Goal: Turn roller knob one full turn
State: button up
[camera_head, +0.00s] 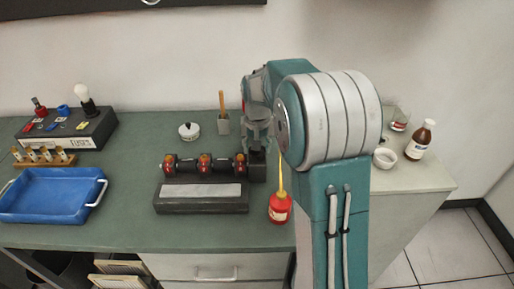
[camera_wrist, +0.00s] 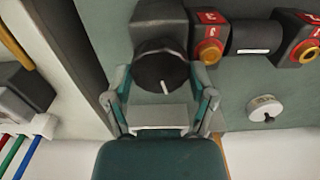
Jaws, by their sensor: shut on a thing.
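The roller device (camera_head: 201,195) lies on the green bench, with red and black rollers (camera_head: 205,164) along its back. In the wrist view the roller knob (camera_wrist: 161,68) is round and black with a white mark pointing down and slightly right. My gripper (camera_wrist: 162,85) has one finger on each side of the knob and is shut on it. In the head view my gripper (camera_head: 259,135) points down at the right end of the rollers, and the knob is hard to make out there. The ends of the rollers (camera_wrist: 209,45) show beside the knob in the wrist view.
A red oil can (camera_head: 280,208) with a yellow spout stands close right of the device. A white round pot (camera_head: 189,131) and a brush holder (camera_head: 223,125) stand behind. A blue tray (camera_head: 50,194) lies left. A brown bottle (camera_head: 420,140) stands at right.

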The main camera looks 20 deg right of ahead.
jog(key=shift+f+m, duration=0.15)
jog(key=shift+m, duration=0.35)
jog(key=o, duration=1)
jog(key=shift+o, duration=0.2)
jog(key=shift+r, duration=0.25)
notch_tip(320, 180, up, 12)
jog(key=shift+f, duration=0.2)
